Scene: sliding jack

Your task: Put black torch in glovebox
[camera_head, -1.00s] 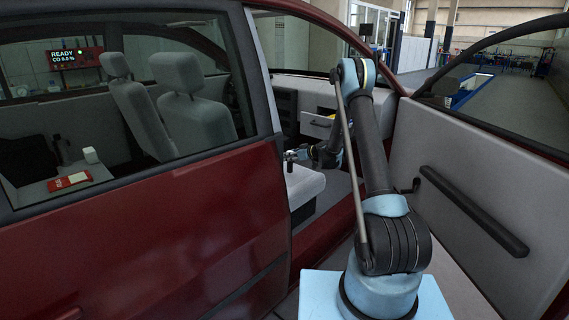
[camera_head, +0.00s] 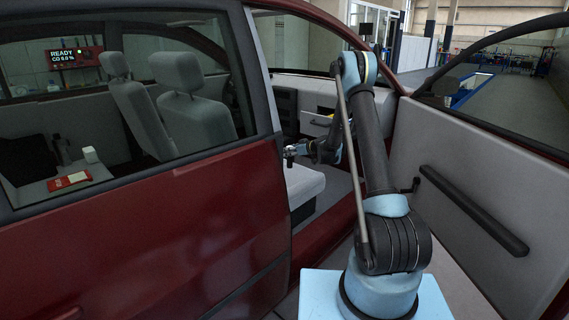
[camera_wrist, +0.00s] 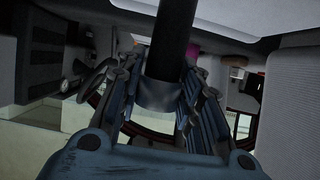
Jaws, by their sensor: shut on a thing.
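The black torch (camera_wrist: 174,38) stands between the fingers of my gripper (camera_wrist: 166,85) in the wrist view. The fingers are shut on its lower part, near a wider grey-black collar. Its far end runs out of the top of the picture. In the head view my gripper (camera_head: 291,152) is inside the car, above the pale front seat cushion (camera_head: 303,184); the torch is too small to make out clearly there. The glovebox (camera_head: 312,129) seems to stand open in the dashboard, beyond my gripper, with something yellow near its top. My arm hides part of it.
The red car door (camera_head: 160,235) and its pillar stand left of my arm. The open front door (camera_head: 480,190) is on the right. My arm reaches through the doorway between them.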

